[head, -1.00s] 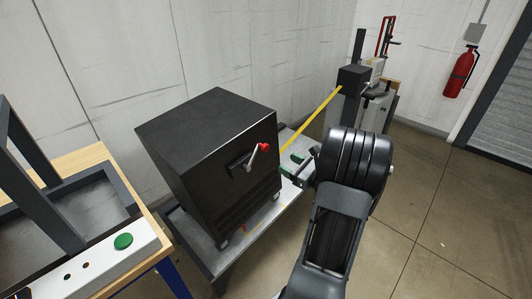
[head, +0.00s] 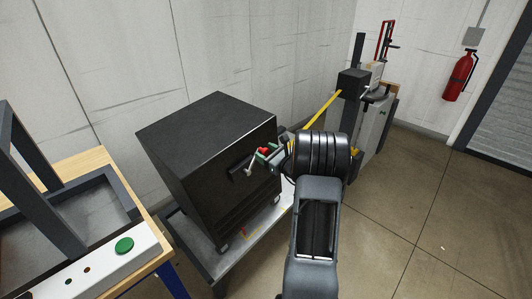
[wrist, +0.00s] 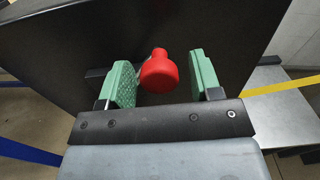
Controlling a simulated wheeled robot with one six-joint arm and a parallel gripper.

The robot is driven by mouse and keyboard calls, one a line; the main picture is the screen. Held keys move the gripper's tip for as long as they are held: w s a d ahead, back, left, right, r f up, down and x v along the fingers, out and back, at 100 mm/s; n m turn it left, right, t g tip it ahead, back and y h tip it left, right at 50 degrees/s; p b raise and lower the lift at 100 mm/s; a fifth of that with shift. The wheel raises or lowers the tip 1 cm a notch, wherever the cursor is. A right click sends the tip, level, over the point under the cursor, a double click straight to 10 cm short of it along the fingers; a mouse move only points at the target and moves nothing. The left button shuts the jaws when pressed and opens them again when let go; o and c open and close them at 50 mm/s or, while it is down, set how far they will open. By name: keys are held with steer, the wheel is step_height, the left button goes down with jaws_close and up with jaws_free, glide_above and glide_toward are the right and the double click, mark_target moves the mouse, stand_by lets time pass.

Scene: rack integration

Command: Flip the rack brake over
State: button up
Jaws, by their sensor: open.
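The rack (head: 190,150) is a black box standing on a grey platform. Its brake is a lever (head: 252,167) with a red knob (head: 264,151) on the rack's front face, the knob at the upper right end. My gripper (head: 271,153) is at the knob, its green fingers partly hidden by my arm in the head view. In the wrist view my gripper (wrist: 163,80) is open, with the red knob (wrist: 159,72) between its two green fingers. A gap shows on both sides of the knob, wider on the right. Most of the lever is hidden behind the knob there.
The grey platform (head: 203,261) carries the rack. A wooden bench with a dark frame and a green button (head: 124,245) stands at left. A yellow bar (head: 322,107) and a machine (head: 355,83) stand behind. The floor at right (head: 430,215) is clear.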

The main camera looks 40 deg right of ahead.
steer(key=shift+w, duration=0.15)
jaws_close()
stand_by(0.5)
